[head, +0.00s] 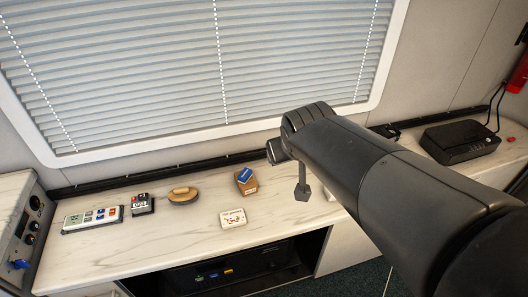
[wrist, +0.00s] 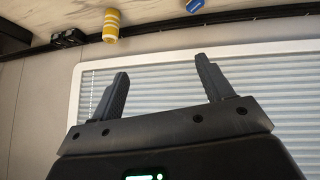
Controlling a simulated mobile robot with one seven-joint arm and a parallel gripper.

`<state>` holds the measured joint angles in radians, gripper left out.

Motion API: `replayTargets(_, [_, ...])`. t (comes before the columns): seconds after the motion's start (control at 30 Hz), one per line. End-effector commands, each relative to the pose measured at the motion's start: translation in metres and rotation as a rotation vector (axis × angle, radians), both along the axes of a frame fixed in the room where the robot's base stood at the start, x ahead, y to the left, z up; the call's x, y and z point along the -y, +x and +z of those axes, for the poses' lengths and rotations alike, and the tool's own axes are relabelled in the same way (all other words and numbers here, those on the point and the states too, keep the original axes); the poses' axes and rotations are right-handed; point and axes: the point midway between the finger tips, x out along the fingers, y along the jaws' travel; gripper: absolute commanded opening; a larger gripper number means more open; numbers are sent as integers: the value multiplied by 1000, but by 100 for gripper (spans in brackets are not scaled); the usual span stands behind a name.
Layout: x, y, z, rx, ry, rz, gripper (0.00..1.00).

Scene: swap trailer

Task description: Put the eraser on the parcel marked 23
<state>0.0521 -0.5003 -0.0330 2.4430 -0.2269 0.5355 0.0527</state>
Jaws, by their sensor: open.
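A small blue block with a pale edge, possibly the eraser (head: 244,174), rests on top of a small brown box, possibly a parcel (head: 249,187), on the counter. I cannot read any number on the box. My gripper (head: 302,191) is right of them in the head view, above the counter and apart from them, partly hidden by my arm. In the wrist view my gripper (wrist: 162,65) has its two fingers spread with nothing between them. A blue thing (wrist: 194,5) shows at that view's top edge; I cannot tell which it is.
On the counter (head: 130,240) are a keypad device (head: 92,219), a small dark device (head: 142,204), a wooden-backed brush (head: 183,196) and a white card or box (head: 233,219). A black router (head: 460,137) stands far right. A yellow-and-white striped cylinder (wrist: 111,25) shows in the wrist view.

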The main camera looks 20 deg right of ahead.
Motion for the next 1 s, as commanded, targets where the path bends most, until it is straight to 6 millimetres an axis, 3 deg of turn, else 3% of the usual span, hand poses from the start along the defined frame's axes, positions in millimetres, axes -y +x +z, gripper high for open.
replayTargets(0.13, [-27,-54,4,-76,82,1,73])
replayTargets(0.33, [-50,-97,2,-151,153,21,73])
replayTargets(0.77, [-54,-105,2,-169,167,26,73])
replayTargets(1.0, [-53,-103,1,-169,166,29,92])
